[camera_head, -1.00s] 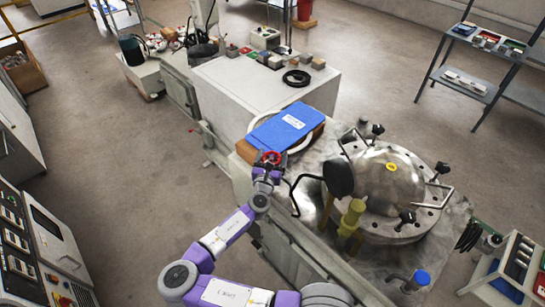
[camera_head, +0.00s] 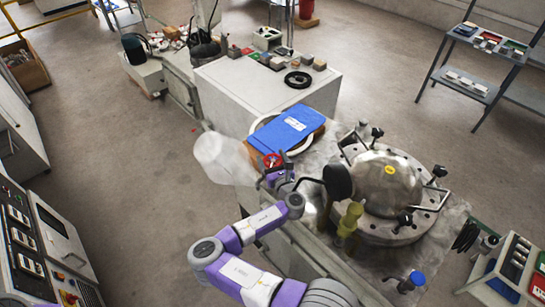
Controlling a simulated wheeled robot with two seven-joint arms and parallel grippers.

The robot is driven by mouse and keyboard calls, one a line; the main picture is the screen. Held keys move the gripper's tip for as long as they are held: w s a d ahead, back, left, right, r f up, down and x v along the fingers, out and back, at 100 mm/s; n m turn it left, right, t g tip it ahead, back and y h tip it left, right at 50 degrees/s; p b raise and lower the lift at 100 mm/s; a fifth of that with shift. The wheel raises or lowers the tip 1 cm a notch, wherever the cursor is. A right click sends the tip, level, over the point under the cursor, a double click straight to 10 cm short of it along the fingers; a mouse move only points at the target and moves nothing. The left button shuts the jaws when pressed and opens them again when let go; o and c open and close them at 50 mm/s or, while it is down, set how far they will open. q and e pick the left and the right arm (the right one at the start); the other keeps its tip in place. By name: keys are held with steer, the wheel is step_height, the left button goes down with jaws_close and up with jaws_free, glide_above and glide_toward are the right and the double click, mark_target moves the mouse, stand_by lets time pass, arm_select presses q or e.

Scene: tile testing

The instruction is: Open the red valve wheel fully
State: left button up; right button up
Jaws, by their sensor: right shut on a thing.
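The red valve wheel (camera_head: 271,160) is small and sits at the near edge of the bench, just in front of the blue folder. My right gripper (camera_head: 273,171) is at the wheel and is shut on it; the fingertips are small and partly hidden by the wheel and wrist. My purple and white right arm reaches up to it from the bottom of the picture. My left gripper is not in view.
A blue folder (camera_head: 287,131) lies behind the wheel. A domed steel vessel (camera_head: 386,185) with clamps stands to the right, with a black round part (camera_head: 337,181) near my wrist. A pale translucent cloud (camera_head: 220,157) hangs left of the wheel. Open floor lies left.

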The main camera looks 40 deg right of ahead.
mark_target(270, 158)
steer(key=n+y+p, duration=0.1)
steer(key=n+y, duration=0.1)
steer(key=y, duration=0.2)
steer(key=shift+n+t, duration=0.3)
steer(key=shift+t, duration=0.1)
steer(key=shift+a+f+n+y+p, duration=0.15)
steer(key=shift+n+y, duration=0.6)
steer(key=shift+y, duration=0.45)
steer(key=shift+a+r+n+y+p, duration=0.15)
steer(key=shift+n+y, duration=0.6)
steer(key=shift+y, duration=0.45)
steer(key=shift+f+y, duration=0.1)
steer(key=shift+y, duration=0.2)
steer(key=o, duration=0.9)
step_height(270, 158, up, 10)
steer(key=shift+r+p, duration=0.1)
steer(key=shift+p, duration=1.15)
